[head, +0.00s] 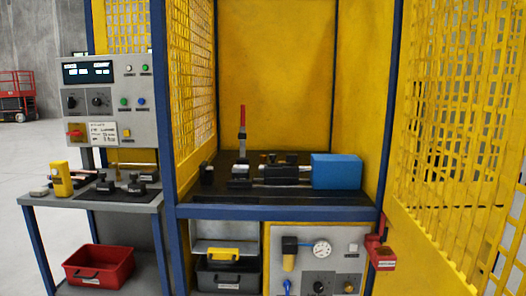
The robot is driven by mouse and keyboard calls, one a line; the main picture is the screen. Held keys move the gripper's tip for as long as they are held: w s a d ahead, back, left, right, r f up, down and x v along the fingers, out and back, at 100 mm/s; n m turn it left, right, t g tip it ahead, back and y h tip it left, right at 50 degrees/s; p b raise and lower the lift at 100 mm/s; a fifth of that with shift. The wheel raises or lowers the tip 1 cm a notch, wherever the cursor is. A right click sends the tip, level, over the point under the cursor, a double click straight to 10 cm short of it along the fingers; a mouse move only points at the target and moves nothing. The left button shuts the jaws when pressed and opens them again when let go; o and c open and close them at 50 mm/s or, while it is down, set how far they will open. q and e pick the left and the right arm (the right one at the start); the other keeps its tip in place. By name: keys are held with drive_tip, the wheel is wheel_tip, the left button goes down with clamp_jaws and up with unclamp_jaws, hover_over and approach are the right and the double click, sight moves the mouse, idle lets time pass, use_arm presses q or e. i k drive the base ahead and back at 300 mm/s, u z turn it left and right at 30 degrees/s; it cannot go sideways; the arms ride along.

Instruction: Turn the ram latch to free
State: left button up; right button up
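A press unit stands on the dark bench top inside the yellow cage. It has a dark horizontal cylinder (281,174) and a blue block (336,171) at its right end. An upright lever with a red grip (242,122) rises from a dark clamp-like base (241,176) left of the cylinder. I cannot tell which part is the ram latch or how it is turned; the parts are small. Neither of my grippers is in view.
A grey control panel (108,98) stands over a side table (100,203) at left. A red bin (99,266) sits below. The mesh door (450,130) stands at right. A red box (381,256) is on the right post. A gauge panel (317,262) is under the bench.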

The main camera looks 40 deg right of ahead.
sight(290, 159)
drive_tip(key=z, duration=0.55)
drive_tip(key=i, duration=0.4)
drive_tip(key=z, duration=0.3)
